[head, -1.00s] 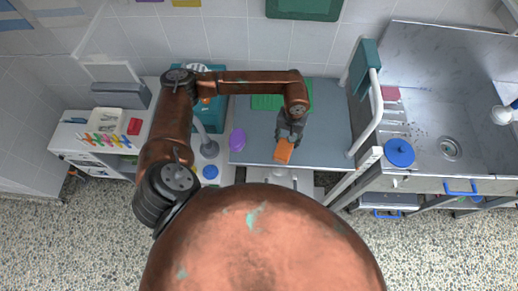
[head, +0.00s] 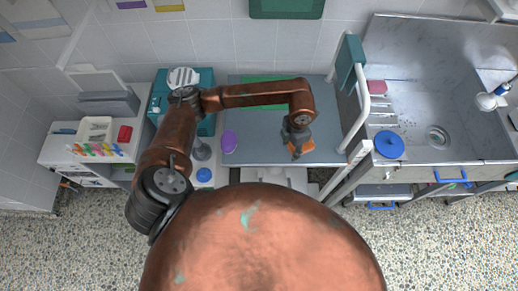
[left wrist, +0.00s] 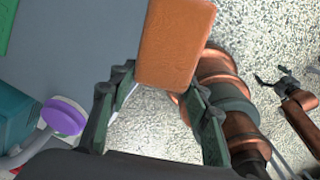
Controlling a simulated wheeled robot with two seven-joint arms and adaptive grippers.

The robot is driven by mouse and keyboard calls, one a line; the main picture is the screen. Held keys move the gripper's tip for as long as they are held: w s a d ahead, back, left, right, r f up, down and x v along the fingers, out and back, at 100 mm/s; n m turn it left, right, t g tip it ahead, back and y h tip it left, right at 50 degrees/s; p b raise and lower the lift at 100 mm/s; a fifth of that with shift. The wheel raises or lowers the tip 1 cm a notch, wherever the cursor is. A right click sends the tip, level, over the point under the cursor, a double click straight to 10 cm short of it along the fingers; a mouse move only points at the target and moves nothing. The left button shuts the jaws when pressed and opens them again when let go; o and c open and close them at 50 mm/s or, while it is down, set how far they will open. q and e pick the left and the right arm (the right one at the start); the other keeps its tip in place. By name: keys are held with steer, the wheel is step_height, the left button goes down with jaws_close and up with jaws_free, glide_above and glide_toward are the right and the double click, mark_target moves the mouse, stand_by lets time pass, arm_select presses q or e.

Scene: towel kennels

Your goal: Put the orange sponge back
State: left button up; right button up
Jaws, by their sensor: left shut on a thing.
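The orange sponge (head: 305,147) is held in my left gripper (head: 298,141), over the front part of the grey-blue table (head: 262,150). In the left wrist view the sponge (left wrist: 176,42) is a flat rounded block between the fingertips of my left gripper (left wrist: 158,88), which is shut on it. Speckled floor shows behind and below the sponge there, beside the table edge. My right gripper (left wrist: 272,82) shows small at the right of the left wrist view, its dark fingers spread and empty.
A green mat (head: 262,88) lies at the table's back, a purple round item (head: 230,142) at its left. A white rail (head: 357,120) with a teal cloth (head: 349,62) stands between table and sink (head: 440,110). A blue lid (head: 389,145) and red sponge (head: 377,87) are by the sink.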

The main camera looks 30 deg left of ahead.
arm_select(q)
steer(key=n, duration=0.3)
steer(key=d+n, duration=0.1)
steer(key=shift+s+d+r+n, duration=0.1)
steer(key=shift+s+r+n, duration=0.1)
steer(key=shift+r+n, duration=0.1)
steer(key=n, duration=0.2)
steer(key=d+n, duration=0.1)
steer(key=n, duration=0.1)
steer(key=shift+s+r, duration=0.2)
steer(key=n, duration=0.4)
steer(key=shift+s+d+r+n, duration=0.2)
steer(key=shift+d+n, duration=0.1)
steer(key=shift+d, duration=0.1)
steer(key=n, duration=0.5)
steer(key=p, duration=0.2)
glide_above(263, 158)
steer(key=d, duration=0.1)
step_height(263, 158, down, 8)
steer(key=shift+w+d+r, duration=0.1)
steer(key=shift+a+f, duration=0.55)
steer(key=shift+f, duration=0.2)
step_height(263, 158, down, 2)
steer(key=shift+f+p, duration=0.15)
steer(key=shift+p, duration=0.25)
steer(key=shift+a+f, duration=0.1)
steer(key=shift+f, duration=0.3)
arm_select(e)
steer(key=r, duration=0.3)
steer(key=shift+a, duration=0.35)
